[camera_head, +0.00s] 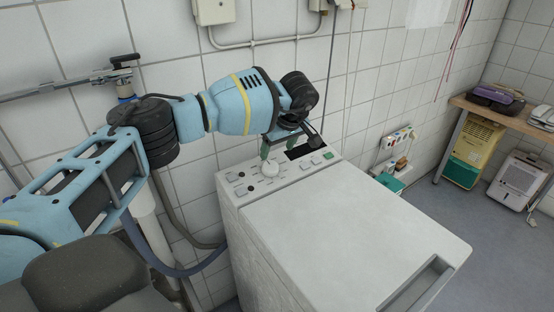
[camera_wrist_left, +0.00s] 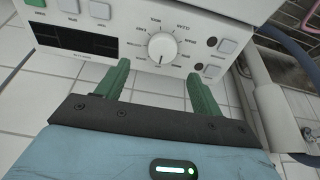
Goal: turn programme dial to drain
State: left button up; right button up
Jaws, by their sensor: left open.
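The programme dial (camera_head: 270,169) is a round white knob on the back panel of a white top-loading washing machine (camera_head: 345,235). In the left wrist view the dial (camera_wrist_left: 162,47) is ringed by small printed words, too small to read surely. Its pointer setting is hard to make out. My left gripper (camera_head: 288,146) is over the panel, close to the dial. In the left wrist view its two green fingers (camera_wrist_left: 158,72) are spread and empty, with the dial beyond the gap between their tips. I see no contact. My right gripper is not in view.
Square buttons (camera_wrist_left: 228,46) and a dark display (camera_wrist_left: 75,40) flank the dial. A tiled wall stands close behind the machine, with a pipe and tap (camera_head: 124,75) at left. A wooden bench (camera_head: 500,112) and a white dehumidifier (camera_head: 520,180) stand at right. The floor between is clear.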

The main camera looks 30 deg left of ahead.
aim_at(270, 165)
pick_arm(q)
jog(key=x, duration=0.6)
jog(key=shift+s, duration=0.25)
jog(key=shift+x, duration=0.85)
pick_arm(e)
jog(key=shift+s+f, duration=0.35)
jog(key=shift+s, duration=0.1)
pick_arm(q)
jog(key=shift+a+r, duration=0.1)
jog(key=c, duration=0.9)
jog(key=shift+c, duration=0.3)
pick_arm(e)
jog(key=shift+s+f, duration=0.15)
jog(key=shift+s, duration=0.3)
